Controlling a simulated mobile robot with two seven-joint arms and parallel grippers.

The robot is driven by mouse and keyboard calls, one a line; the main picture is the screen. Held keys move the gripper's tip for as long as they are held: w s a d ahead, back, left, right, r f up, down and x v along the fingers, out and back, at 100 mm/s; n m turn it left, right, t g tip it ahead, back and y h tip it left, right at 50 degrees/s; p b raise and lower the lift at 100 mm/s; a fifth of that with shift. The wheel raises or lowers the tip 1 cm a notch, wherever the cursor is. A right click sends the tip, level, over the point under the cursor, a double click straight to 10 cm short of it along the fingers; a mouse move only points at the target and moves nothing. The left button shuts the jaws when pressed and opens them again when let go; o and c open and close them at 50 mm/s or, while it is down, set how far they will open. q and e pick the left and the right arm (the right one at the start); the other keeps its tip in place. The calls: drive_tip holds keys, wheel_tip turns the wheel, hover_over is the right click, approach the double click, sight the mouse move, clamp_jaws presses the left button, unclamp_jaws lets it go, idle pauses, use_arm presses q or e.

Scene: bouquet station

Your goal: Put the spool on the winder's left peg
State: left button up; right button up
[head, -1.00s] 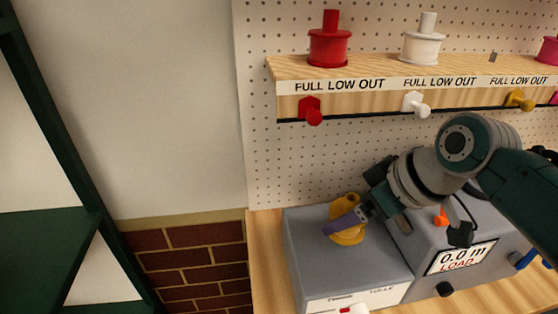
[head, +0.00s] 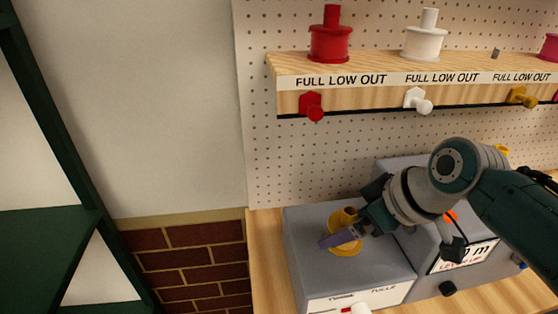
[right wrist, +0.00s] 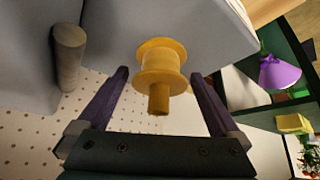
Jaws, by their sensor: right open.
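The yellow spool (head: 347,247) stands upright on top of the winder's grey left box (head: 300,240). A peg under it is hidden, but the spool sits level on the box. My right gripper (head: 343,233) is at the spool, one purple finger crossing in front of it. In the right wrist view, the spool (right wrist: 160,62) lies between the two open fingers (right wrist: 160,74), with a gap on each side. The winder's display (head: 478,254) is partly covered by my arm. My left gripper is not in view.
A wooden shelf (head: 380,68) above holds a red spool (head: 330,42) and a white spool (head: 424,42), with coloured pegs below. The pegboard (head: 300,160) stands close behind. A dark green frame (head: 60,235) is at the left.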

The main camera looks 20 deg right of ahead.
drive_tip(key=shift+s+r+p, duration=0.15)
drive_tip(key=shift+r+p, duration=0.15)
drive_tip(key=shift+r, duration=0.25)
drive_tip(key=p+v, duration=0.2)
drive_tip(key=v, duration=0.9)
drive_tip(key=s+a+g+h, duration=0.1)
drive_tip(key=s+a, duration=0.3)
drive_tip(key=s, duration=0.3)
drive_tip(key=s+a+m+g, duration=0.1)
drive_tip(key=s+a, duration=0.3)
drive_tip(key=s, duration=0.4)
drive_tip(key=shift+m+g+h, duration=0.3)
drive_tip(key=shift+h, duration=0.1)
